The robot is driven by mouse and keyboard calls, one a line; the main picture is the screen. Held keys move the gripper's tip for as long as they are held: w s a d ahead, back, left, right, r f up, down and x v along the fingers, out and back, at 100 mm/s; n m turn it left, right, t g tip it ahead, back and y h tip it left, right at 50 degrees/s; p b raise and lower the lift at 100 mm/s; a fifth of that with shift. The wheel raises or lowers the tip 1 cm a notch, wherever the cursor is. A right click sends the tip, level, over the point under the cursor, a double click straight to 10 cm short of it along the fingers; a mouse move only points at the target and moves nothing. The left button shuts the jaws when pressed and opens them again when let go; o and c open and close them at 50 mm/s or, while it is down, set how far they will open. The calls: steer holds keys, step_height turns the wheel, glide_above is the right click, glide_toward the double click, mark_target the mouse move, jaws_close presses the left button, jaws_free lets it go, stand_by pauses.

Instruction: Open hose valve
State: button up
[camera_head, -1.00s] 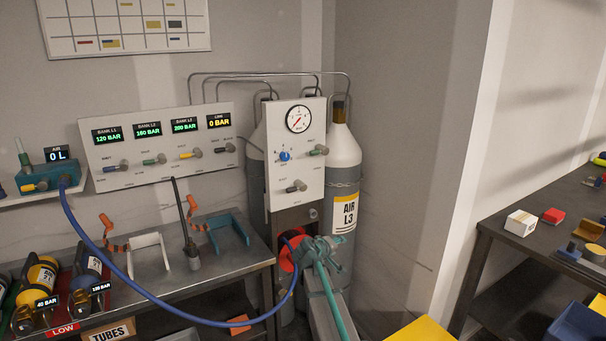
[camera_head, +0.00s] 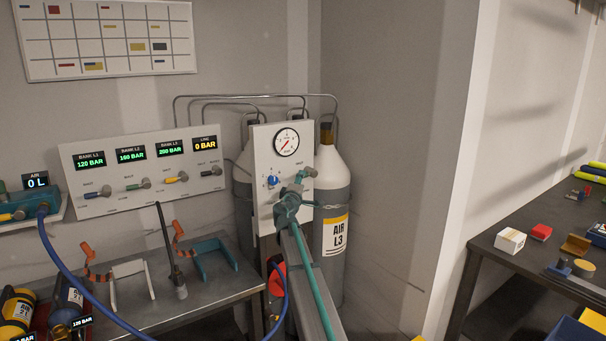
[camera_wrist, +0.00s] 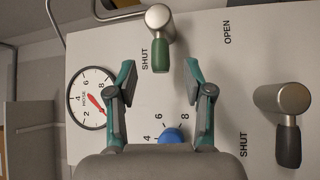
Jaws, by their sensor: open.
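The white valve panel (camera_head: 266,150) stands in front of the gas cylinders. It carries a dial gauge (camera_head: 286,142), a blue knob (camera_head: 272,181) and two lever valves. In the wrist view the green-handled valve (camera_wrist: 160,50) has its lever by a SHUT mark, with OPEN farther right. The black-handled valve (camera_wrist: 288,140) also lies by a SHUT mark; my gripper hides it in the head view. I cannot read which is the hose valve. My gripper (camera_wrist: 160,78) is open and empty, its fingertips on either side of the green lever's end; contact cannot be told.
A blue hose (camera_head: 75,285) runs from the left to a red part (camera_head: 277,279) below the panel. A bench (camera_head: 200,290) with holders and an upright black rod (camera_head: 172,250) is at left. A cylinder (camera_head: 333,200) stands right of the panel; another bench is at far right.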

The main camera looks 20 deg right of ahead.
steer(key=p+x, duration=0.1)
steer(key=x, duration=0.4)
jaws_close()
